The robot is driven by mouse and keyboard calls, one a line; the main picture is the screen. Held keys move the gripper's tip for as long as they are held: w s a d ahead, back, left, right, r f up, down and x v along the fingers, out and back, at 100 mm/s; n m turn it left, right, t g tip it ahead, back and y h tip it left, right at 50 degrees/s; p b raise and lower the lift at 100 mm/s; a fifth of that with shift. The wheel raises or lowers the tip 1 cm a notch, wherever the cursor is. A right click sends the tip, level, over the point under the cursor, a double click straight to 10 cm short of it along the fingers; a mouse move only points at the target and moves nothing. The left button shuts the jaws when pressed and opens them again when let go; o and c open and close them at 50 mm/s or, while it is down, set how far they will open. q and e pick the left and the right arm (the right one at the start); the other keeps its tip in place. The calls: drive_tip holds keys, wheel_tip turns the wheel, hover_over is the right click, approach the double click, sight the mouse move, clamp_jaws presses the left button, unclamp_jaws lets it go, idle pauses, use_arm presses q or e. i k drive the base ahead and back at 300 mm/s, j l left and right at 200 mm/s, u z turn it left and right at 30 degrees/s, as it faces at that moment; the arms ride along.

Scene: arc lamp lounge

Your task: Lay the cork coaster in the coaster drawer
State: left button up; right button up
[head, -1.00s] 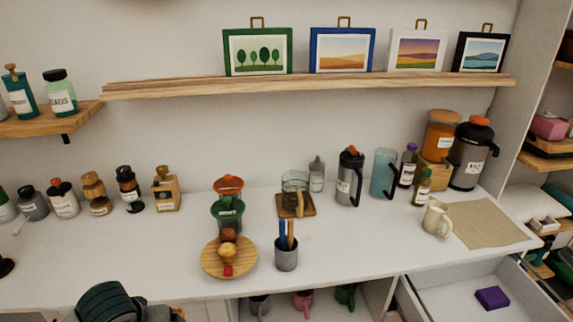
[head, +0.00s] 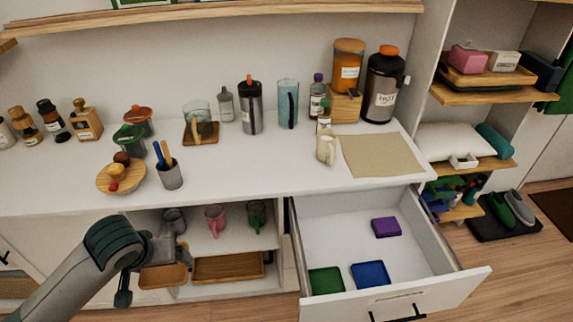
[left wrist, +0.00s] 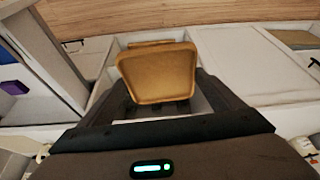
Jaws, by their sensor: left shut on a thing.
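My left gripper (head: 168,250) is shut on the cork coaster (head: 163,276), a flat tan piece held in front of the shelf opening under the counter. In the left wrist view the coaster (left wrist: 157,72) sticks out beyond the jaws, its broad face toward the camera. The coaster drawer (head: 335,222) stands pulled open to the right of the gripper, apart from the coaster. Inside it lie a purple block (head: 386,227), a blue square (head: 370,275) and a green square (head: 326,281). The drawer's middle is bare. My right gripper is not in view.
A wooden tray (head: 228,267) and several mugs, one pink (head: 215,220), stand in the cubby by the gripper.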

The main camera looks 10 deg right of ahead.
sight(322, 238)
drive_tip(key=k+l, duration=0.1)
drive_tip(key=l, duration=0.8)
drive_tip(key=k+l, duration=0.1)
drive_tip(key=l, duration=1.35)
drive_tip(key=i+l, duration=0.15)
drive_tip(key=l, duration=1)
drive_tip(key=i+u, duration=0.05)
drive_tip(key=i, duration=0.05)
